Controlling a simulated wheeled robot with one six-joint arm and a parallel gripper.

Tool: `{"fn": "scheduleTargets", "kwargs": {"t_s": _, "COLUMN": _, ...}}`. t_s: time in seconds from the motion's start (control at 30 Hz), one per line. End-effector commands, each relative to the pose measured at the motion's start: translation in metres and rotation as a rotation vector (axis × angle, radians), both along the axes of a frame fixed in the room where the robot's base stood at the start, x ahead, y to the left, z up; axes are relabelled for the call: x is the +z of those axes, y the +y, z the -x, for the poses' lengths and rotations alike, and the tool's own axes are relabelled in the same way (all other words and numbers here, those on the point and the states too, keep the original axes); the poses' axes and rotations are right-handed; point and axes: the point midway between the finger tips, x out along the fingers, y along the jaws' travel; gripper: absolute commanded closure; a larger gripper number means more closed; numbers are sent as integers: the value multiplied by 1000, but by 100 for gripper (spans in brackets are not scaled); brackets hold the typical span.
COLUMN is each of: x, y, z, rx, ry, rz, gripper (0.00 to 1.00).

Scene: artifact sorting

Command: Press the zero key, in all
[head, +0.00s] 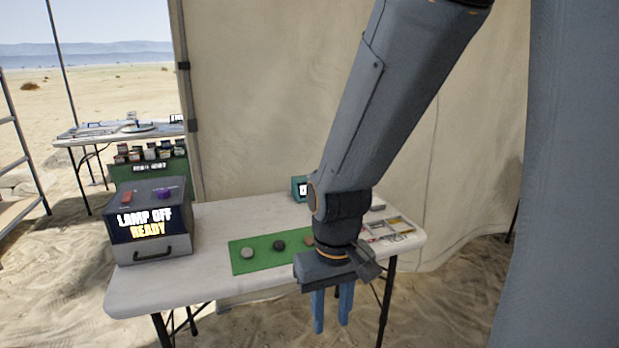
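I cannot make out a key marked zero in the head view. A small teal device (299,187) with a lit display stands at the back of the white table (215,222), partly hidden behind my arm; no keys on it can be made out. A dark box (150,232) on the table's left reads "LAMP OFF READY", with a red piece (126,198) and a purple piece (164,193) on top. My gripper (332,308) points down at the table's front edge, its two blue fingers apart with nothing visible between them.
A green mat (242,262) holds a grey stone (247,253), a dark stone (279,245) and a brownish piece (308,240) beside my arm. A sectioned tray (399,226) lies at the right. A second table (70,140) stands outside at the back left.

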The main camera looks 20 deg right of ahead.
Motion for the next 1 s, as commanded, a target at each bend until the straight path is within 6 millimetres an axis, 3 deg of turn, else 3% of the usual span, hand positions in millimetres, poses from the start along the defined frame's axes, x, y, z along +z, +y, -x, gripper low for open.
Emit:
{"fn": "scheduleTargets", "kwargs": {"t_s": 0.03, "x": 0, "y": 0, "z": 0, "rx": 0, "ry": 0, "rz": 0, "gripper": 79}}
{"fn": "scheduleTargets", "kwargs": {"t_s": 0.17, "x": 0, "y": 0, "z": 0, "rx": 0, "ry": 0, "rz": 0, "gripper": 100}}
{"fn": "scheduleTargets", "kwargs": {"t_s": 1.0, "x": 0, "y": 0, "z": 0, "rx": 0, "ry": 0, "rz": 0, "gripper": 100}}
